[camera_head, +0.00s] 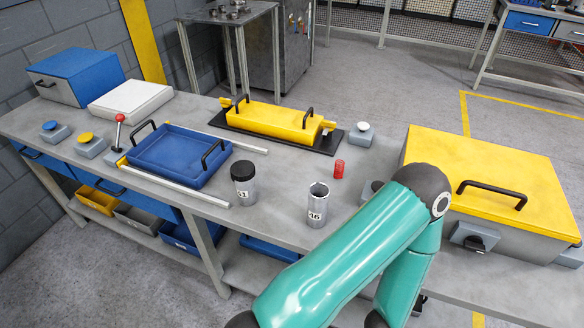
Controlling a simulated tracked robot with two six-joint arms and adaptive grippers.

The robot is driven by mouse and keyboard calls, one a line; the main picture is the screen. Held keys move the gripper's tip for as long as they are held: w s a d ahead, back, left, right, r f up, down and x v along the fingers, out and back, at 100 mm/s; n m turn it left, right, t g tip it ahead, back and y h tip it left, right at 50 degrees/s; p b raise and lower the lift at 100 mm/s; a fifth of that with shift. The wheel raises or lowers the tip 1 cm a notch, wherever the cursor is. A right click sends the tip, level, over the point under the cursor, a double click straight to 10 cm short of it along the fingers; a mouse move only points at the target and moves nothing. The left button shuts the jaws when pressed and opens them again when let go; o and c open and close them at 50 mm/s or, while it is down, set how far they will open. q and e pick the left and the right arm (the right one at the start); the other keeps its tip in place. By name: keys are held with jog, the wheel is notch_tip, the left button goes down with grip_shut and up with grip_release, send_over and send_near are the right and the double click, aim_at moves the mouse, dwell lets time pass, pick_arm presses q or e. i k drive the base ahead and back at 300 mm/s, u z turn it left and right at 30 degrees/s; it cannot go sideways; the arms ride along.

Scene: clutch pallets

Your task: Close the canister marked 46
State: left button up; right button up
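The canister marked 46 (318,206) is a grey metal cylinder standing upright on the grey workbench (285,245). Its top is open, with no lid on it. To its left stands a similar canister with a black lid (243,183); its number is only partly readable. Neither gripper shows clearly. I see no loose black lid.
A blue tray (150,152) with black handles lies between rails at left. Behind are a yellow handled block (272,119) and a white box (130,101). A yellow-lidded box (482,178) stands at right. Button boxes sit along the bench.

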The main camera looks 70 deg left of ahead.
aim_at(319, 192)
jog(key=z, duration=0.15)
jog(key=k, duration=0.7)
jog(key=u, duration=3.2)
jog(key=k, duration=0.1)
jog(key=z, duration=3.4)
jog(key=i, duration=0.1)
jog(key=u, duration=2.7)
jog(key=i, duration=0.6)
jog(key=z, duration=0.2)
jog(key=k, duration=0.6)
jog(key=u, duration=0.1)
